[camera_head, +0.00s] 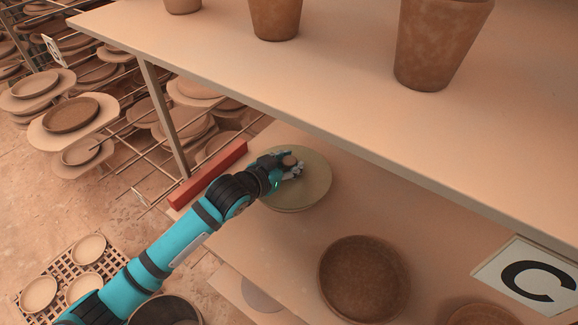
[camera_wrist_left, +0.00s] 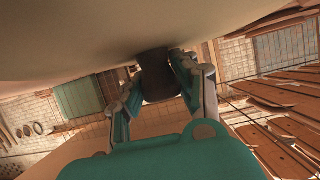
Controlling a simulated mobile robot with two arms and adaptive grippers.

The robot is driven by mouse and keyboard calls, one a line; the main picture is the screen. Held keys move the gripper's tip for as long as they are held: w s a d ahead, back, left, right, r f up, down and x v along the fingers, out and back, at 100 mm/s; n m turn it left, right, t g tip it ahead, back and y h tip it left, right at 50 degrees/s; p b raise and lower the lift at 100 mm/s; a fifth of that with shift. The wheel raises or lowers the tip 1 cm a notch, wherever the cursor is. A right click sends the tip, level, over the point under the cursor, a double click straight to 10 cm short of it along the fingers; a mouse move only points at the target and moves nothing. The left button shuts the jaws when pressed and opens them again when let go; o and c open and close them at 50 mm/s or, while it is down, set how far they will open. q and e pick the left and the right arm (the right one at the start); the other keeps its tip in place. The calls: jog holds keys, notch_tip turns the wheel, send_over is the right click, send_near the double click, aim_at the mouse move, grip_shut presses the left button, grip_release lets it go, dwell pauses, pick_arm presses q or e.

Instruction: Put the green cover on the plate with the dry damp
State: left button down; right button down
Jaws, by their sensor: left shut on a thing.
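The green cover (camera_head: 312,187) is a round, flat, pale olive disc with a small knob (camera_head: 289,160) at its middle. It is over the lower shelf, and I cannot tell what lies under it. My left gripper (camera_head: 287,168) is shut on the knob. In the left wrist view, the dark knob (camera_wrist_left: 155,78) sits between the two fingers, and the cover's pale underlit surface (camera_wrist_left: 120,28) fills the top. A brown round plate (camera_head: 364,279) lies on the lower shelf, right of and nearer than the cover. Its dampness is hard to judge. My right gripper is not in view.
The upper shelf (camera_head: 330,75) with brown pots (camera_head: 437,45) overhangs the lower shelf (camera_head: 280,240). A red block (camera_head: 208,174) lies left of the cover. Another plate (camera_head: 482,315) and a "C" sign (camera_head: 530,280) are at the right. Racks with plates (camera_head: 70,114) stand at left.

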aim_at(289, 168)
pick_arm(q)
jog(key=shift+w+f, duration=0.1)
jog(key=shift+w, duration=0.7)
notch_tip(289, 168, down, 3)
jog(key=shift+r+p, duration=0.1)
jog(key=shift+p, duration=0.3)
jog(key=shift+f, duration=0.35)
jog(key=shift+f, duration=0.15)
jog(key=c, duration=1)
grip_release()
